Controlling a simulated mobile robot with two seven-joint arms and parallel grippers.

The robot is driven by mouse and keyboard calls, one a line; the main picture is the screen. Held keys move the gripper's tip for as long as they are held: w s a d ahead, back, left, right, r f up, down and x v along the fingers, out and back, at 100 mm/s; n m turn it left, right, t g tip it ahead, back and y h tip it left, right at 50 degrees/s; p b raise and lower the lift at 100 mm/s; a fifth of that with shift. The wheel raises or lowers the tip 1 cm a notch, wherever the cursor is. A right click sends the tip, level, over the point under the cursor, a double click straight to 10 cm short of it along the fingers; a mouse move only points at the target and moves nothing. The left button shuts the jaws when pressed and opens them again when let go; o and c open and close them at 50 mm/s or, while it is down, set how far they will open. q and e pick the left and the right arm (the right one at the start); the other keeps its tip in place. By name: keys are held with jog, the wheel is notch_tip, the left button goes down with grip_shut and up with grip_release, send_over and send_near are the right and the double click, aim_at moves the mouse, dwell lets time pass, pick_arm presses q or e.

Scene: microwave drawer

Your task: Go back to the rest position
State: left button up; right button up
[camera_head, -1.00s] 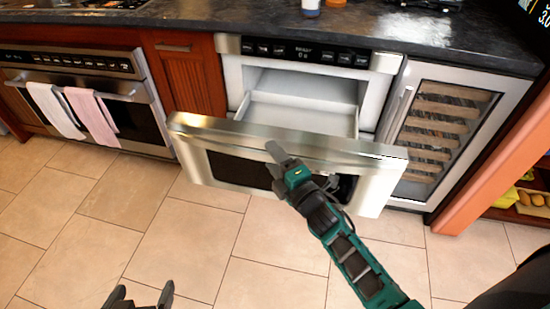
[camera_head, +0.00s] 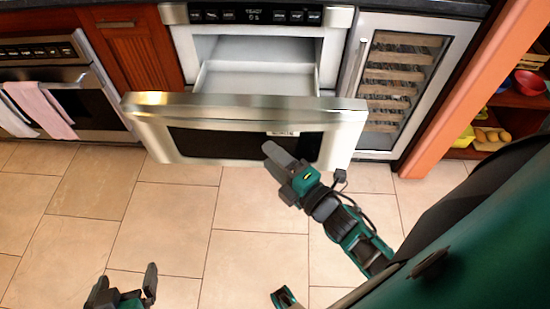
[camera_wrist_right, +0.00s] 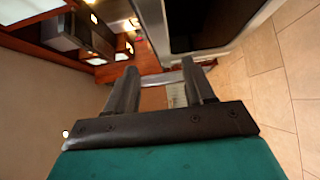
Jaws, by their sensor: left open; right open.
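The microwave drawer (camera_head: 340,140) stands pulled out in the head view, its steel front tilted toward me and its pale inside (camera_head: 258,80) showing empty where visible. My right gripper (camera_head: 270,154) is in front of the lower part of the drawer front and holds nothing. I cannot tell from the head view how wide the gap to the drawer is. In the right wrist view the two fingers (camera_wrist_right: 162,85) stand apart with nothing between them. My left gripper (camera_head: 124,284) is low at the bottom left, over the floor, open and empty.
A wine cooler (camera_head: 387,90) stands right of the microwave. An oven (camera_head: 85,90) with towels (camera_head: 40,108) is at the left. An orange-brown panel (camera_head: 450,90) and shelves with a red bowl (camera_head: 529,82) are at the right. Tiled floor (camera_head: 150,220) in front is clear.

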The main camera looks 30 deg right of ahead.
jog(key=shift+s, duration=0.1)
dwell(0.5)
pick_arm(q)
jog(key=p, duration=0.1)
jog(key=r+p, duration=0.1)
jog(key=a+r+p, duration=0.1)
jog(key=shift+s+r+p, duration=0.25)
jog(key=shift+s+p, duration=0.05)
jog(key=shift+p, duration=0.1)
pick_arm(e)
jog(key=s+a+f+m+g, duration=0.1)
jog(key=s+f+m+g, duration=0.1)
jog(key=m, duration=0.6)
jog(key=s+a+f+m+g+h, duration=0.1)
jog(key=s+m+g, duration=0.3)
jog(key=m, duration=0.5)
jog(key=shift+a+f+m+g, duration=0.3)
jog(key=shift+f+g, duration=0.1)
jog(key=shift+f, duration=0.2)
pick_arm(q)
jog(key=shift+d, duration=0.1)
pick_arm(e)
jog(key=shift+s, duration=0.1)
pick_arm(q)
jog(key=shift+w+r, duration=0.1)
jog(key=shift+w, duration=0.05)
